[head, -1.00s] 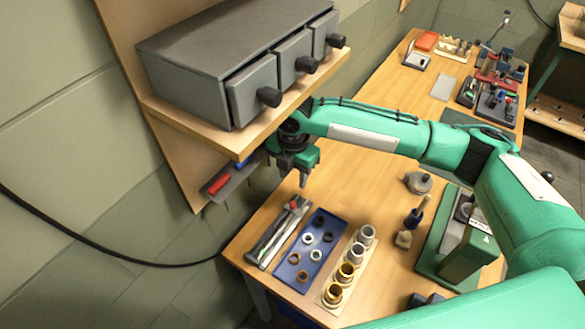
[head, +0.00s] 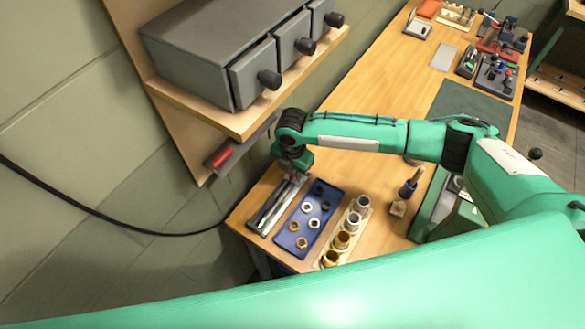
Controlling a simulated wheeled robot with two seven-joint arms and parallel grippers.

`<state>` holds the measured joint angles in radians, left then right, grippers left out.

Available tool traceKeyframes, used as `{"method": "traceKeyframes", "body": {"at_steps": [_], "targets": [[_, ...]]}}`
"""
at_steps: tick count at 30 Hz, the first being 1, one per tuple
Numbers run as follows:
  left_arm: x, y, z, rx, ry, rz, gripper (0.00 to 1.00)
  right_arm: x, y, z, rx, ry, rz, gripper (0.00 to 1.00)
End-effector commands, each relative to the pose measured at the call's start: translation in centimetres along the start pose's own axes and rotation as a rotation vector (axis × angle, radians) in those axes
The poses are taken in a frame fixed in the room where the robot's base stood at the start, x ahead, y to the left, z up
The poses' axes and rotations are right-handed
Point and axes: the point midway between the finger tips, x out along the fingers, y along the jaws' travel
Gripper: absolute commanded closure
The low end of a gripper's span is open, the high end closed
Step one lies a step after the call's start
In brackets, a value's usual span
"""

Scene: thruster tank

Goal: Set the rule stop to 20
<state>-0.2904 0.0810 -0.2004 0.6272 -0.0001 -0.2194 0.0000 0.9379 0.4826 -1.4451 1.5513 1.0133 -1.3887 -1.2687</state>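The grey metal rule fixture (head: 269,214) lies along the left edge of the bench, left of the blue tray. A small red part (head: 293,177), likely its stop, shows at its far end; no scale numbers can be read. My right gripper (head: 296,173) reaches down over this far end, right by the red part. Its fingers are small and partly hidden, so I cannot tell whether they touch the stop or are open or shut. My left gripper is not in view.
A blue tray (head: 293,243) of rings and a pale holder (head: 322,262) with several cylinders stand right of the rule. A wooden shelf (head: 235,122) with grey drawers overhangs the back left. A red-handled tool (head: 221,157) hangs beneath.

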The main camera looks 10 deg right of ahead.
Motion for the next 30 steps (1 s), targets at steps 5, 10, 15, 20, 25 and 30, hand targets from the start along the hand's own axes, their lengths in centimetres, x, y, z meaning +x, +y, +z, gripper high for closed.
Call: {"method": "traceKeyframes", "body": {"at_steps": [5, 10, 15, 20, 25, 30], "targets": [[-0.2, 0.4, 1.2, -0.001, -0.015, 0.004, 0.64, 0.6, 0.0, 0.0, 0.001, -0.001, 0.001, 0.60], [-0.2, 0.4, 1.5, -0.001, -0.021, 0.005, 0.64, 0.7, 0.0, 0.0, 0.000, -0.001, 0.001, 0.60], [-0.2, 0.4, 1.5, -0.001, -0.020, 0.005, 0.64, 0.6, 0.0, 0.0, 0.001, 0.000, 0.000, 0.88], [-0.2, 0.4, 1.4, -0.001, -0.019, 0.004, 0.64, 0.6, 0.0, 0.0, 0.001, 0.000, 0.000, 1.00], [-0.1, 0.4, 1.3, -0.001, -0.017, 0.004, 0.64, 0.7, 0.0, 0.7, 0.003, -0.001, 0.000, 1.00], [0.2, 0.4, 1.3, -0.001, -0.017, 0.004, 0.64, 0.7, 0.0, 2.9, 0.005, 0.000, 0.000, 1.00]]}}
